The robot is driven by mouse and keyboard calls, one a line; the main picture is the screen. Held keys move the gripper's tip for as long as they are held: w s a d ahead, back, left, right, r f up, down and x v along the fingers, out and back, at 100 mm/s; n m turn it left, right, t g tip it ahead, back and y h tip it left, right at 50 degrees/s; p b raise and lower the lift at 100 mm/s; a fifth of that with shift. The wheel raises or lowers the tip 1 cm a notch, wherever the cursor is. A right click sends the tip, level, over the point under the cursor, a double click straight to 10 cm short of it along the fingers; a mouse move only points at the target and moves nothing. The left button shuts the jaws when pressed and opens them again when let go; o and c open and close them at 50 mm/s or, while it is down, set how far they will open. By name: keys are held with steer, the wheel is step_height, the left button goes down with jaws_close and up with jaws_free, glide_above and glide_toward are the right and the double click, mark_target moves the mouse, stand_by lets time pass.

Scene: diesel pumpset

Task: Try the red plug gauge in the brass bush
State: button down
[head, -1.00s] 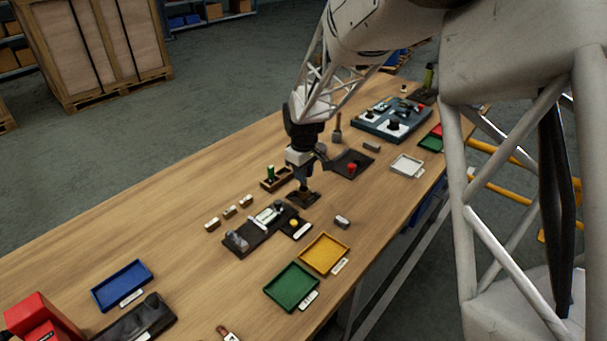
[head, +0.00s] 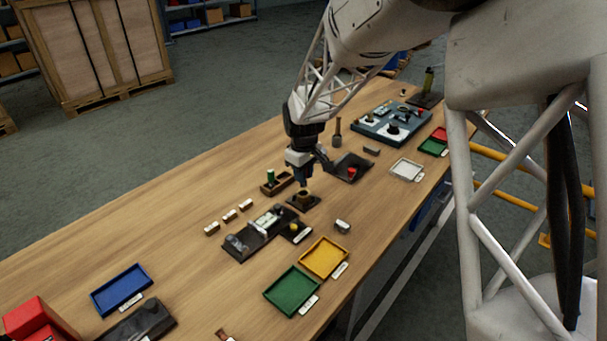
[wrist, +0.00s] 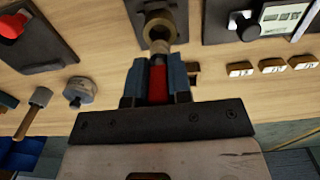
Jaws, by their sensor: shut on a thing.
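My gripper (head: 303,182) is shut on the red plug gauge and is above the brass bush in the head view. In the wrist view the gauge's red handle (wrist: 158,85) sits between the fingers, with a pale metal end pointing toward the bush. The brass bush (wrist: 160,27) is a ring on a dark plate; in the head view it (head: 304,195) stands just under the fingertips. The gauge's end overlaps the bush's near rim in the wrist view; I cannot tell whether it touches or enters the bore.
A green-handled gauge (head: 270,176) stands in a wooden holder (head: 283,181) left of the bush. A dark plate with a red knob (head: 351,172) lies to the right. A black fixture (head: 240,246), a yellow tray (head: 343,259) and a green tray (head: 272,301) are in front.

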steer(key=shift+r, duration=1.85)
